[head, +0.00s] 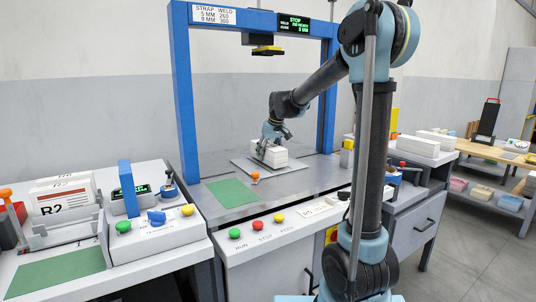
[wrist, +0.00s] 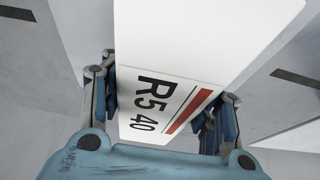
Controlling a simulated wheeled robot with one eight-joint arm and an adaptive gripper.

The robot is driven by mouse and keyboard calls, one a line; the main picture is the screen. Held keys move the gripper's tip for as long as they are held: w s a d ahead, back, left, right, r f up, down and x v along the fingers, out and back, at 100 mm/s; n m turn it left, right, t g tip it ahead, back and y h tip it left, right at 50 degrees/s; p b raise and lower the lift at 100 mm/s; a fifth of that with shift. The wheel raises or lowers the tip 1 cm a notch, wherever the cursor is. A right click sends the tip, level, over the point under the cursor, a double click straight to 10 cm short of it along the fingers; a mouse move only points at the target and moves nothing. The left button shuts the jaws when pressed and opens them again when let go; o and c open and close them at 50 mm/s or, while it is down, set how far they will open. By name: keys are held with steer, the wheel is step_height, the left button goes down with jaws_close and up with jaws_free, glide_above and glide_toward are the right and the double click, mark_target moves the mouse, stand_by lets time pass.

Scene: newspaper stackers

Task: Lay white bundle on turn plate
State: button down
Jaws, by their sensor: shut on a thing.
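The white bundle (head: 269,153) is over the turn plate (head: 291,167), under the blue strapping frame, in the head view. I cannot tell whether its underside touches the plate. My gripper (head: 266,146) comes down on the bundle from above. In the wrist view my gripper (wrist: 163,112) has one finger on each side of the bundle and is shut on it. The far end of the bundle runs out of the wrist view.
The blue frame (head: 183,105) stands around the plate, with a yellow-and-black head (head: 267,50) hanging from its crossbar. A green mat (head: 232,192) and an orange knob (head: 255,177) are in front of the plate. Another bundle marked R2 (head: 62,196) sits at the left.

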steer(key=shift+f, duration=0.45)
stand_by(0.5)
steer(key=shift+c, duration=2.4)
jaws_free()
